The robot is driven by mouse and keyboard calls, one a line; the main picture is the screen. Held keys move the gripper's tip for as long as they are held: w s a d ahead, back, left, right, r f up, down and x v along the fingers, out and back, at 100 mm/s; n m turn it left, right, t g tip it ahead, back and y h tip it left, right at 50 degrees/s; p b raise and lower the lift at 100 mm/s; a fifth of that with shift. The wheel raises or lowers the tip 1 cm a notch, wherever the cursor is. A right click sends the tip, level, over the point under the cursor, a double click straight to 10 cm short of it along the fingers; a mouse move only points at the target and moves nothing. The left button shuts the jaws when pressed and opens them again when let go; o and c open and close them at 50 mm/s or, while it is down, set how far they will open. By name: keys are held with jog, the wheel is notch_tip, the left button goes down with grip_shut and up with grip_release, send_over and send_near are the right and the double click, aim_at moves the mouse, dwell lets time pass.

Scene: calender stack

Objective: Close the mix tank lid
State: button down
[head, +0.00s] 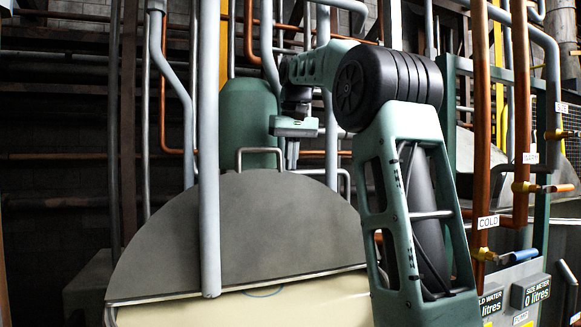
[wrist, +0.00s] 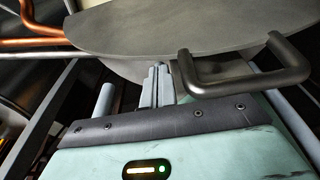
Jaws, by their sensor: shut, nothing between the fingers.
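The mix tank lid shows in the head view as a large dark grey half-disc (head: 235,225) with its straight edge toward me. In front of that edge is a cream surface (head: 300,303); I cannot tell whether it is the tank's inside or another panel. Two bar handles stand at the far curved rim, one left (head: 241,151) and one right (head: 346,178). My gripper (head: 292,165) points down behind that rim, between the handles. In the wrist view the shut, empty fingers (wrist: 160,72) are by the grey rim, left of a dark handle (wrist: 245,72); contact is unclear.
A grey vertical pipe (head: 209,150) crosses in front of the lid. A green cylinder (head: 248,115) stands behind it. Copper pipes with valves and a COLD label (head: 488,222) stand at the right, above a water readout (head: 536,291). My arm hides the lid's right side.

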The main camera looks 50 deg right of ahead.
jog(key=shift+w+d+f, duration=0.1)
jog(key=shift+w+f, duration=0.05)
jog(key=shift+f, duration=0.8)
jog(key=shift+f, duration=0.1)
